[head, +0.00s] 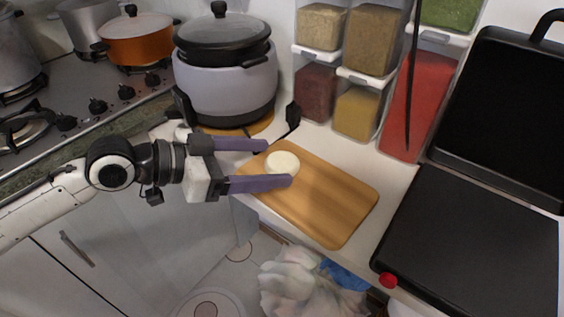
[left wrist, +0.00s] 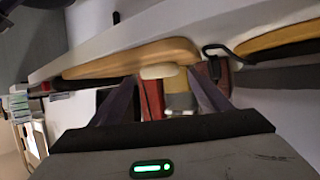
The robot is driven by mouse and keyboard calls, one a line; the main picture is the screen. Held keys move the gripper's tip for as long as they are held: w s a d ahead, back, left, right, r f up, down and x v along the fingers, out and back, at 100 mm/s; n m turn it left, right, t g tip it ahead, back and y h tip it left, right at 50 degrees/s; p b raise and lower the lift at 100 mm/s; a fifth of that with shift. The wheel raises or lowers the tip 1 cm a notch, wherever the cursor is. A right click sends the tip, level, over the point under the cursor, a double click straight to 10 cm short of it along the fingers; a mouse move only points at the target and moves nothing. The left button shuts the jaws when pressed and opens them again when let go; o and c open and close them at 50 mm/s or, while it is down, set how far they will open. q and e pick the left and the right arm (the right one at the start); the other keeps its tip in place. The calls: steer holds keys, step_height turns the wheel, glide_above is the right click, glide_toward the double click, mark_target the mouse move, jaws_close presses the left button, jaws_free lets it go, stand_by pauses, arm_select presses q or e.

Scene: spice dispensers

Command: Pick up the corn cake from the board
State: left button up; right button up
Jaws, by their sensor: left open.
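The corn cake (head: 282,164) is a pale, round, flat disc on the left part of the wooden board (head: 330,207). My left gripper (head: 279,163) comes in from the left with its two purple fingers apart. In the head view the near finger reaches along the cake's front edge and the far finger points toward its back left side. I cannot tell whether a finger touches the cake. My right gripper is not in view.
A rice cooker (head: 226,75) stands behind my left gripper. Spice dispensers (head: 350,60) stand at the back. A black open grill (head: 475,235) lies right of the board. A stove (head: 75,95) with pots is at the left. A bag (head: 300,283) sits below the counter edge.

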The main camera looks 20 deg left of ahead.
arm_select(q)
steer(key=shift+x, duration=1.1)
steer(key=c, duration=1.2)
